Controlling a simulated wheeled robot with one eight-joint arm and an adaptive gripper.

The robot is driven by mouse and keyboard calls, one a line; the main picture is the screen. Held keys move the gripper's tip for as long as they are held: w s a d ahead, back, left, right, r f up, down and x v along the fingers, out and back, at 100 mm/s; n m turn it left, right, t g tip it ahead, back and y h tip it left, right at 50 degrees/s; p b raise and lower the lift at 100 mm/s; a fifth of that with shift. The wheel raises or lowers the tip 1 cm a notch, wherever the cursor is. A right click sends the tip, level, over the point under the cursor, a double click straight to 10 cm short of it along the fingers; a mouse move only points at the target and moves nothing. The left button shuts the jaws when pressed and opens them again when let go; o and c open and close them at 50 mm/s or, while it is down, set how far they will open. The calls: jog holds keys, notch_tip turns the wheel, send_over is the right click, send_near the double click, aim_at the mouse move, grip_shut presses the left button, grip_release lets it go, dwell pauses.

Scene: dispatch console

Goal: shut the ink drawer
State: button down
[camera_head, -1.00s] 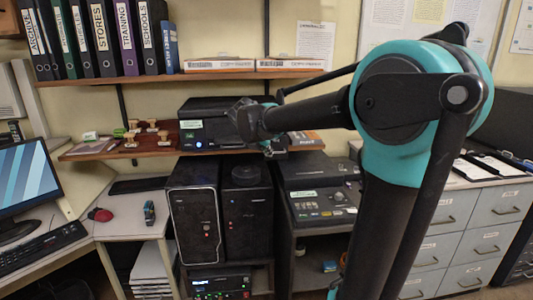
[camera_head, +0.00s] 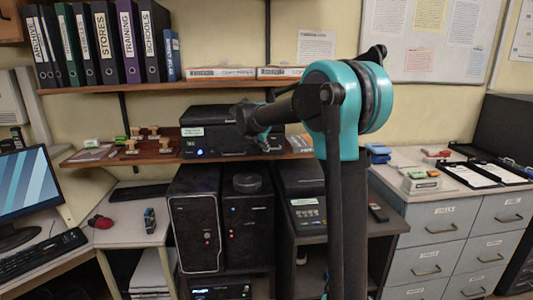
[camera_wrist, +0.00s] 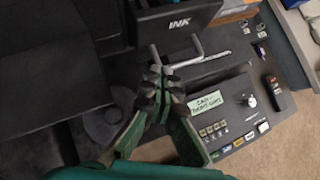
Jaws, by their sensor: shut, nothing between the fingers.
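The ink drawer (camera_wrist: 180,20) shows at the top of the wrist view as a dark front with a white INK label and a pale bar handle (camera_wrist: 195,50). My gripper (camera_wrist: 160,76) is shut and empty, with its fingertips just in front of the handle. I cannot tell whether they touch. In the head view my gripper (camera_head: 263,142) points down in front of the black printer (camera_head: 215,143) on the wooden shelf. My arm and wrist hide part of the printer's right side there, and how far the drawer stands out cannot be told.
Two black computer towers (camera_head: 195,220) stand below the shelf (camera_head: 120,155). Grey drawer cabinets (camera_head: 435,235) stand at the right. A desk with a monitor (camera_head: 28,190) is at the left.

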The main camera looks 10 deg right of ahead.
aim_at(271, 140)
jog(key=shift+w, duration=1.6)
jog(key=shift+a, duration=0.1)
